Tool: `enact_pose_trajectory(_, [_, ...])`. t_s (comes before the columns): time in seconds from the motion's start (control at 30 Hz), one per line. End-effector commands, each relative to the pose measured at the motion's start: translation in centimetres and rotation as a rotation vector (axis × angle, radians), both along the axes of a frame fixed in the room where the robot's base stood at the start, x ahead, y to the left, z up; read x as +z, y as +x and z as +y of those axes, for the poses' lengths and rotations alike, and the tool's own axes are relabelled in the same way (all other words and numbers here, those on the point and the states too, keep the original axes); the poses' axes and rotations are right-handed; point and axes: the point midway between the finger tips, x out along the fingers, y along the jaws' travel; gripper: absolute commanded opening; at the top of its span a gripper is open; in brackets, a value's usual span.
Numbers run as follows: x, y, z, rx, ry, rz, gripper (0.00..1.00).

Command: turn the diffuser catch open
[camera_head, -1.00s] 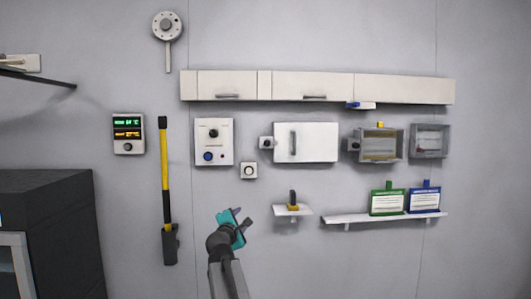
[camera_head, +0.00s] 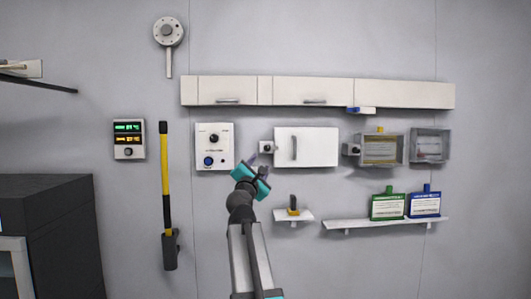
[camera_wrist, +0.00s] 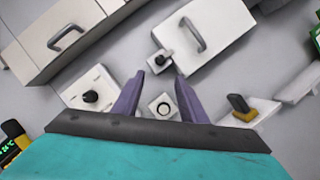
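A white door panel (camera_head: 318,147) with a grey bar handle hangs on the wall; it also shows at the top of the wrist view (camera_wrist: 222,30). A small catch block with a dark knob (camera_head: 267,147) sits at its left edge, and in the wrist view (camera_wrist: 162,61) it lies just beyond my fingertips. A similar knob block (camera_head: 351,149) sits beside a clear box (camera_head: 381,149). No label shows which one is the diffuser catch. My gripper (camera_head: 260,164) is open and empty, below and left of the door; its purple fingers show in the wrist view (camera_wrist: 159,76).
A small round-button plate (camera_wrist: 162,106) lies between my fingers in the wrist view. A knob panel (camera_head: 214,146) is to the left. A small shelf (camera_head: 293,216) with a black-and-yellow item is below right. A long cabinet row (camera_head: 312,92) runs above.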

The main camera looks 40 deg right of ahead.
Motion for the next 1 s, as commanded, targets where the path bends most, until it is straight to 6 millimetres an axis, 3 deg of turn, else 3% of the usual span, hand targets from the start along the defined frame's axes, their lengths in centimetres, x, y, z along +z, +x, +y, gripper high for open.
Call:
enact_pose_trajectory(0.37, [0.6, 1.0, -1.6, -0.001, 0.002, 0.0, 0.39])
enact_pose_trajectory(1.0, [2.4, 4.5, -6.8, -0.001, 0.002, 0.0, 0.39])
